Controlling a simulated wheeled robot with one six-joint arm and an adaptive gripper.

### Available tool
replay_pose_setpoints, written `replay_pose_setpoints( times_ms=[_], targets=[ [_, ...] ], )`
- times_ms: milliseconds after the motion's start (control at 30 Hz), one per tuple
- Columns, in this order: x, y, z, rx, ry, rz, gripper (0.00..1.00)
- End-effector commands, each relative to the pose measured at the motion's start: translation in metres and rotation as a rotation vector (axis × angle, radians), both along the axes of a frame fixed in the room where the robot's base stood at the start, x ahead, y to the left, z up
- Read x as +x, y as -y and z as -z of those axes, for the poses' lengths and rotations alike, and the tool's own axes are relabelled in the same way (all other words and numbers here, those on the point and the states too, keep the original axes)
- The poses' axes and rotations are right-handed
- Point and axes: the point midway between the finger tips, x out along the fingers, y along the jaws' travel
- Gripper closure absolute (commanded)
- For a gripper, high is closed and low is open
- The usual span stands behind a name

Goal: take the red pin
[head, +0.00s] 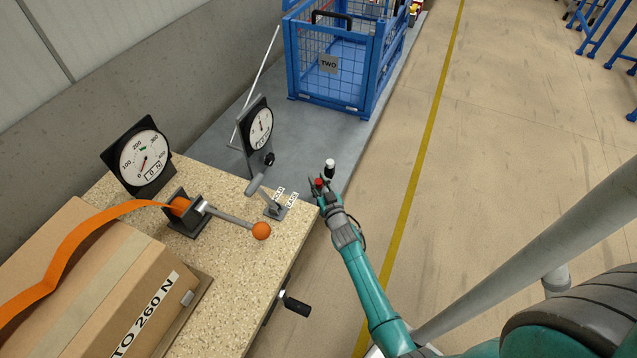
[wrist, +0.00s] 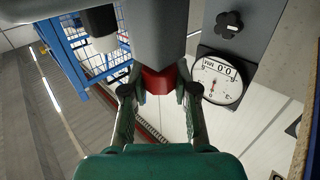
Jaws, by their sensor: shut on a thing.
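The red pin (head: 319,182) shows as a small red spot between the fingertips of my gripper (head: 321,186), just off the right corner of the speckled bench. In the wrist view, the red pin (wrist: 157,81) lies between the two fingers of my gripper (wrist: 160,88), which are shut on it from both sides. The pin meets the end of a grey post (wrist: 159,30). How far it sits inside the post cannot be told. A white cylinder with a dark band (head: 329,168) stands just beyond the fingertips in the head view.
The speckled bench (head: 240,290) holds a lever with an orange ball (head: 261,231), a round gauge (head: 144,158) and a strapped carton (head: 75,270). A second gauge (head: 260,128) stands behind. A blue cage (head: 335,65) is beyond.

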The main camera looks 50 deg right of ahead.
Motion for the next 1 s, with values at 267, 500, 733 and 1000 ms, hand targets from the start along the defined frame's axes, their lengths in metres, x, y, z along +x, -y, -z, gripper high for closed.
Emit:
replay_pose_setpoints(
  times_ms=[267, 500, 733, 1000],
  targets=[
    [0.000, 0.000, -0.010, 0.000, 0.002, 0.000, 1.00],
    [0.000, 0.000, -0.019, -0.001, 0.002, -0.001, 1.00],
    [0.000, 0.000, -0.026, -0.001, 0.000, -0.001, 1.00],
    [0.000, 0.000, -0.036, -0.001, 0.003, 0.001, 1.00]
  ],
)
